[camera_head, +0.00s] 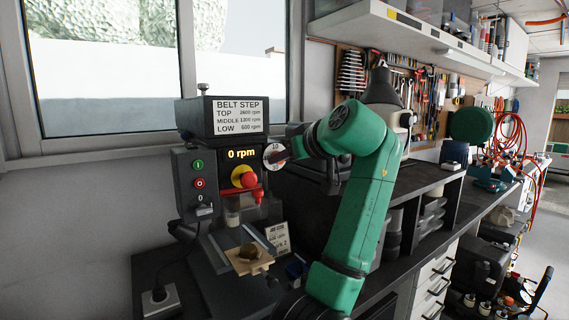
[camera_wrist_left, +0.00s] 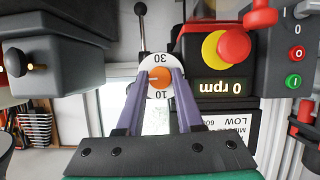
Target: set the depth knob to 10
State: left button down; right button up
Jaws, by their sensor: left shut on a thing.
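The depth knob is an orange round knob (camera_wrist_left: 159,79) on a white dial (camera_head: 275,150), on the right side of the drill press front. In the head view the dial's 10 is at the top. The left wrist view is upside down, with 30 above and 10 below the knob. A pale mark on the knob seems to point left there, between 30 and 10. My left gripper (camera_wrist_left: 160,78) has its two fingers shut on the knob, one on each side. In the head view the gripper and green arm hide part of the dial. My right gripper is not in view.
The drill press (camera_head: 222,118) shows 0 rpm, with a red and yellow switch (camera_head: 243,178) left of the dial and a button box (camera_head: 196,183) farther left. A wood piece (camera_head: 249,261) lies on its table. A shelf (camera_head: 425,35) hangs above right.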

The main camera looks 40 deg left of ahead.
pick_arm(q)
jog(key=n+t+b, duration=0.1)
jog(key=n, duration=0.1)
jog(key=n+t+b, duration=0.1)
jog(key=n+b, duration=0.1)
jog(key=f+n+t+b, duration=0.1)
jog(key=n+t, duration=0.1)
jog(key=shift+s+h+b, duration=0.2)
jog(key=shift+h+b, duration=0.1)
jog(key=shift+b, duration=0.05)
jog(key=n+t+b, duration=0.2)
jog(key=n, duration=0.2)
jog(key=shift+a+f+n+b, duration=0.1)
jog(key=shift+n+b, duration=0.2)
jog(key=shift+b, duration=0.1)
jog(key=shift+n+t+y+b, duration=0.5)
jog(key=shift+n+y+b, duration=0.15)
jog(key=shift+n, duration=0.55)
jog(key=c, duration=0.5)
grip_release()
jog(key=shift+r, duration=0.2)
jog(key=shift+c, duration=0.2)
jog(key=shift+s, duration=0.1)
